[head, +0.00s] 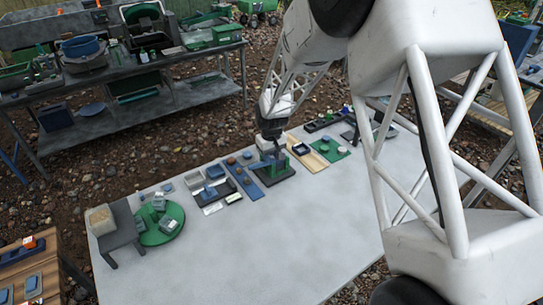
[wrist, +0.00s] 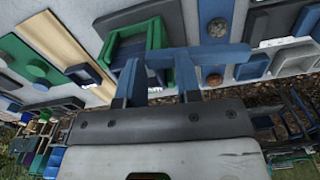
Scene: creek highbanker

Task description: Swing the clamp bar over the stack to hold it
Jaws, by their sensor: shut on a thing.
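In the head view my gripper (head: 270,143) reaches down to a dark base plate (head: 272,178) carrying a green upright frame (head: 283,166). In the wrist view the fingers of my gripper (wrist: 157,66) stand on either side of a blue bar (wrist: 215,53), which runs sideways across the green frame (wrist: 152,35). The gripper is shut on what appears to be this bar, the clamp bar. The stack is hard to make out; the gripper and bar hide much of the frame's inside.
On the grey table (head: 260,245), a blue strip with round pieces (head: 243,178) lies left of the base and a tan board (head: 306,155) right of it. A green round tray (head: 160,222) is farther left. The table's front is clear.

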